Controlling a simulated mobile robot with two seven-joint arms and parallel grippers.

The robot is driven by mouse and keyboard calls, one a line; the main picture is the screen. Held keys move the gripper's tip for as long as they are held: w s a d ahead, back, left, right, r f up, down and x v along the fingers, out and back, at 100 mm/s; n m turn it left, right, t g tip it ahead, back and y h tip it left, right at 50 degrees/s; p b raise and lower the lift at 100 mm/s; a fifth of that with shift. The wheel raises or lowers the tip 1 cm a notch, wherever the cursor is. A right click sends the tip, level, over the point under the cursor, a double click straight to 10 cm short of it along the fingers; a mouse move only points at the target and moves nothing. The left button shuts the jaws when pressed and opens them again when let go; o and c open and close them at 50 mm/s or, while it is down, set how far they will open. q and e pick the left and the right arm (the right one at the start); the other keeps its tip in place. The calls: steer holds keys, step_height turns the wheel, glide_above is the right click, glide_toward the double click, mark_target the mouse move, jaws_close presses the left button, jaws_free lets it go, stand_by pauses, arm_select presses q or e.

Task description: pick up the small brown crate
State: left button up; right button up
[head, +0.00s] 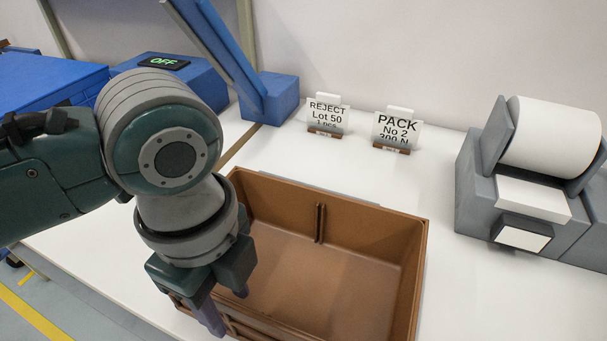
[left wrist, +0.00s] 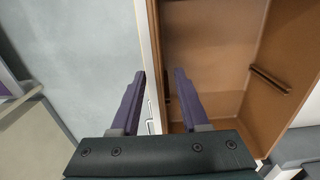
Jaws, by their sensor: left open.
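The small brown crate (head: 385,234) stands on the white table, open at the top and empty as far as I can see. My left gripper (head: 228,308) is over the crate's left front side, pointing down, with its jaws apart. In the left wrist view the open purple fingers (left wrist: 161,95) straddle the near edge of the brown crate (left wrist: 210,50), one finger to each side in the picture. I cannot tell how far down the fingers are against the wall. The arm hides the crate's left part. My right gripper is not in view.
A grey printer with a white paper roll (head: 550,135) stands at the right. Two small signs, REJECT (head: 326,117) and PACK (head: 397,131), stand behind the crate. A blue device (head: 268,98) is at the back. The white table (head: 440,190) is clear between crate and printer.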

arm_select(q)
step_height(320, 180, down, 2)
steer(key=shift+f, duration=0.15)
jaws_close()
stand_by(0.3)
stand_by(1.1)
